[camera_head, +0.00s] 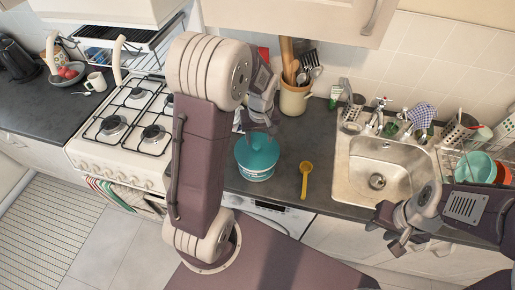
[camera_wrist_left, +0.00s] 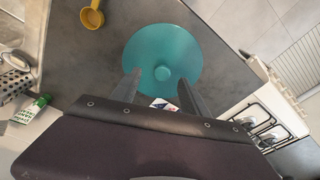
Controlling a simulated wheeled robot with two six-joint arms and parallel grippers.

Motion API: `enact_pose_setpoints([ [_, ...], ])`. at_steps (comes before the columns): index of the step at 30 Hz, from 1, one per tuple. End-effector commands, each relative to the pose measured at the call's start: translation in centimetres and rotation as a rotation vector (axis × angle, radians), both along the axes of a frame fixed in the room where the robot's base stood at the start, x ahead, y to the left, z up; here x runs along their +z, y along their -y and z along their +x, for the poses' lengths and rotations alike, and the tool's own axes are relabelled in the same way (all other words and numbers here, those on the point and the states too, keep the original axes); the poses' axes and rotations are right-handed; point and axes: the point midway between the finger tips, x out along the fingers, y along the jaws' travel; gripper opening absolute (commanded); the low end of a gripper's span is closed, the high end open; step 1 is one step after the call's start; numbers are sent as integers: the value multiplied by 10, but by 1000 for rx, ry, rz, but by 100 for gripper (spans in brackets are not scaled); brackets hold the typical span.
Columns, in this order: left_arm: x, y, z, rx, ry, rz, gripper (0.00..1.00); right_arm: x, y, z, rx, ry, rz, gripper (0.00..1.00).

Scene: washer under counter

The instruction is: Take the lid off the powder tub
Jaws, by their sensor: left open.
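The powder tub (camera_head: 255,175) stands on the dark counter near its front edge, with a round teal lid (camera_head: 257,152) on top. In the left wrist view the lid (camera_wrist_left: 165,42) is seen from above with a small round knob (camera_wrist_left: 162,73) at its middle. My left gripper (camera_head: 259,122) is open and empty, just above and behind the lid. In the left wrist view its fingers (camera_wrist_left: 160,83) are on either side of the knob; I cannot tell whether they touch the lid. My right gripper (camera_head: 390,230) is empty, in front of the sink.
A yellow scoop (camera_head: 306,178) lies right of the tub. Behind is a utensil crock (camera_head: 294,97). The gas hob (camera_head: 130,125) is to the left, the sink (camera_head: 370,178) to the right. Cupboards hang above the back.

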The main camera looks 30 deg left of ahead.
Motion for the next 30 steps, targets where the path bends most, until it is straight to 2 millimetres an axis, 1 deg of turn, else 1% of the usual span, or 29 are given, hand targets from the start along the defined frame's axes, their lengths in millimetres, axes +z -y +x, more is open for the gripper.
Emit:
enact_pose_setpoints([
  [2,-5,-2,0,0,-4,-1,53,5,0,0,0,0,0,36],
  [6,-30,-11,3,0,-8,-1,53,16,0,0,0,0,0,36],
  [9,-45,-11,5,0,-4,-1,53,16,0,0,0,0,0,36],
  [12,-51,-11,6,0,-2,0,53,16,0,0,0,0,0,36],
  [17,-51,-11,6,-1,0,0,53,15,0,0,0,0,0,36],
  [20,-51,-11,6,-1,0,0,28,15,0,0,0,0,0,36],
  [21,-51,-11,6,-1,0,0,17,15,0,0,0,0,0,36],
  [23,-50,-11,6,-1,0,0,0,15,0,0,0,0,0,36],
  [30,-50,-11,6,-1,0,0,0,15,0,0,0,0,0,36],
])
